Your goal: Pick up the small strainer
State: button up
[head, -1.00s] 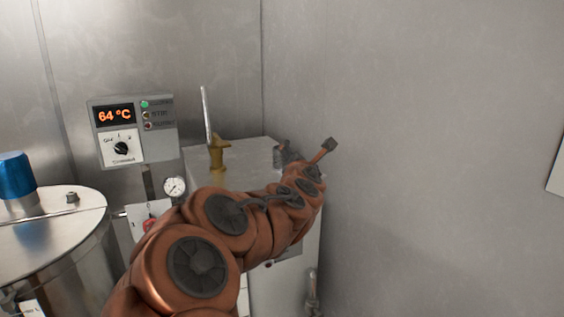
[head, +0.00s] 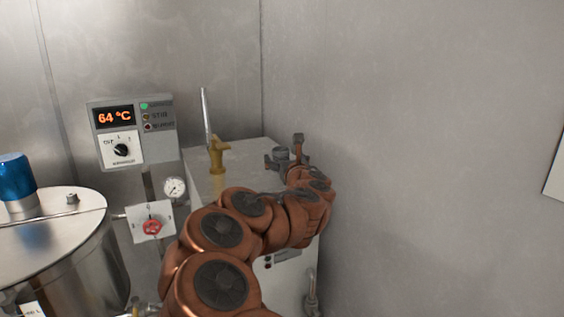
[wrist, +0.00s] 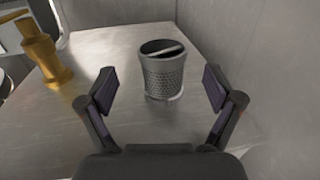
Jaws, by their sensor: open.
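The small strainer (wrist: 163,72) is a grey perforated metal cup with a dark opening, standing upright on the grey box top. In the wrist view it is ahead of my gripper (wrist: 158,88), roughly centred between the two spread fingers. The fingers are open and do not appear to touch it. In the head view the strainer (head: 282,154) shows as a small grey cylinder beside my gripper (head: 284,163), partly hidden by it.
A brass fitting (wrist: 45,50) with a lever stands left of the strainer; it also shows in the head view (head: 217,155). A wall rises close on the right. A control panel reading 64 °C (head: 130,130) and a steel vessel (head: 85,265) are at left.

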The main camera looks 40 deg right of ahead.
aim_at(284, 158)
jog(key=shift+w+d+f+p, duration=0.15)
jog(key=shift+w+d+p, duration=0.2)
jog(key=shift+w, duration=0.15)
jog(key=shift+w+d+f+p, duration=0.15)
jog(key=shift+w+d+p, duration=0.15)
jog(key=shift+w, duration=0.2)
jog(key=shift+p+x, duration=0.3)
jog(key=shift+x, duration=0.95)
jog(key=shift+s, duration=0.1)
jog(key=c, duration=1.3)
